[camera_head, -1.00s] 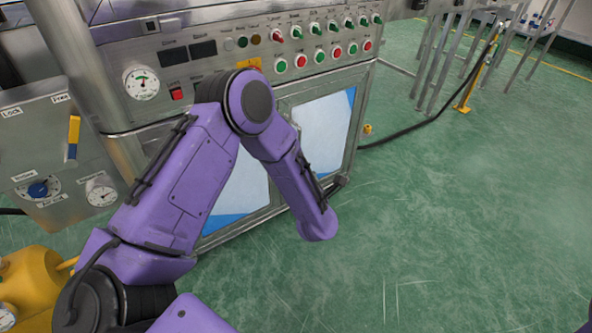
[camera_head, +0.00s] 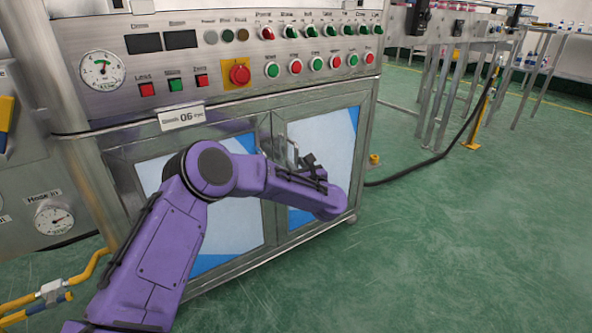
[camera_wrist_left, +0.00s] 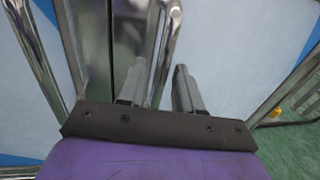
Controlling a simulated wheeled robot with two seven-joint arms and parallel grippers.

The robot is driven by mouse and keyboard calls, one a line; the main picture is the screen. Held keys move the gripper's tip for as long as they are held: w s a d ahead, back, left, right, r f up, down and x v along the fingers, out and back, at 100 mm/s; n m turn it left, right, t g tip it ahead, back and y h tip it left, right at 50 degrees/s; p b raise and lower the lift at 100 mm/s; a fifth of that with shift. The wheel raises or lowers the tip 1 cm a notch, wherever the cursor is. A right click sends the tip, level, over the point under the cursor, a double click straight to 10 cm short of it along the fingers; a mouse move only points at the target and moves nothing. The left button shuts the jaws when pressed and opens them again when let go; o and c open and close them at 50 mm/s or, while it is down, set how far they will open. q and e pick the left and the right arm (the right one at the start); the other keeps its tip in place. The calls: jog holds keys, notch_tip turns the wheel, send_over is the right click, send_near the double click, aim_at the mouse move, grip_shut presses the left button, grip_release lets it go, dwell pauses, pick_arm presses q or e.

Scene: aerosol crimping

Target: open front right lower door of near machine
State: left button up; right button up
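The near machine (camera_head: 215,120) has two lower doors with pale windows in metal frames. The front right lower door (camera_head: 335,135) is shut, and its upright metal handle (camera_head: 291,150) is near its left edge. My left gripper (camera_head: 306,163) is in front of this door, close to the handle. In the left wrist view its two fingers (camera_wrist_left: 166,82) are apart, and an upright metal handle bar (camera_wrist_left: 166,40) runs down between them. I cannot tell whether a finger touches it. My left arm hides part of both doors. My right gripper is not in view.
The left lower door (camera_head: 235,215) is shut beside the right one. A control panel with buttons and a red emergency stop (camera_head: 239,73) is above.

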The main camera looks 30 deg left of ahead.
pick_arm(q)
jog(key=shift+w+a, duration=0.2)
jog(key=shift+a, duration=0.1)
jog(key=shift+c, duration=0.3)
grip_shut()
jog(key=shift+d, duration=0.1)
